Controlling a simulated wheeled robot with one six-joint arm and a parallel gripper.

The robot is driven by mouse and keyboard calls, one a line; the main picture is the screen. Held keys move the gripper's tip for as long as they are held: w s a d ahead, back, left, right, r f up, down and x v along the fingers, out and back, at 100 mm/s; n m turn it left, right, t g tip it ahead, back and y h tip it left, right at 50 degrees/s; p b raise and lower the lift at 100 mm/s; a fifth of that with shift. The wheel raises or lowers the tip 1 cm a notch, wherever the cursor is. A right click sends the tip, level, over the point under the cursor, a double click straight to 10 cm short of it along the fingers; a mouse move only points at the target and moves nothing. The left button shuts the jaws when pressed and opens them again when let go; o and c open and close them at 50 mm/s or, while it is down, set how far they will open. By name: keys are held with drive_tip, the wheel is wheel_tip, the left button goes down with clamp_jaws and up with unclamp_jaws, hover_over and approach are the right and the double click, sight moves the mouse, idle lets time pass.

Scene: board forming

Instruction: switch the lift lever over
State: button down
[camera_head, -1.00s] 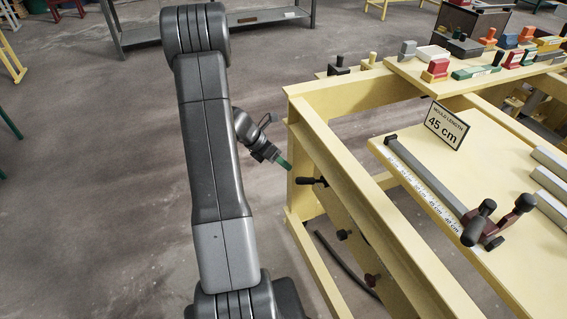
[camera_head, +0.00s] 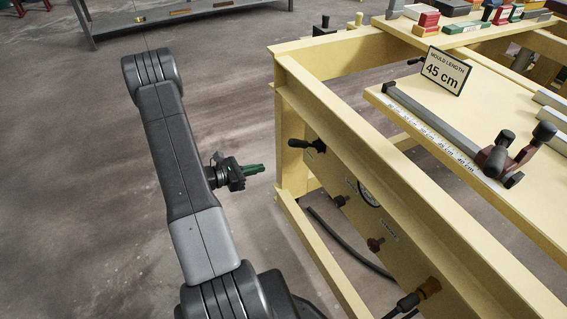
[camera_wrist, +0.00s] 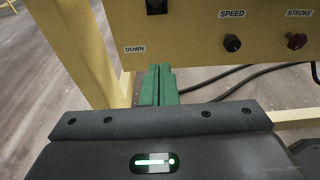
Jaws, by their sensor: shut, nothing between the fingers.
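The lift lever (camera_head: 305,144) is a black handle on the side panel of the yellow frame, near its left end, with its grip sticking out to the left. In the wrist view only a black part of it (camera_wrist: 157,6) shows at the top edge, above a DOWN label (camera_wrist: 134,49). My gripper (camera_head: 257,169) has green fingers and is left of the lever and a little lower in the picture, apart from it. In the wrist view the green fingers (camera_wrist: 158,85) lie together, shut and empty, below the panel's lower edge.
The panel also bears a SPEED knob (camera_wrist: 232,43) and a red STROKE knob (camera_wrist: 297,41). A yellow corner post (camera_head: 292,150) stands between my gripper and the panel in the head view. Dark hoses run below the panel.

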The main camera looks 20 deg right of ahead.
sight(305, 144)
drive_tip(key=w+d+r, duration=0.1)
drive_tip(key=d, duration=1)
drive_tip(key=shift+d+r+b, duration=0.15)
drive_tip(key=shift+r+b, duration=0.15)
drive_tip(key=shift+b, duration=0.1)
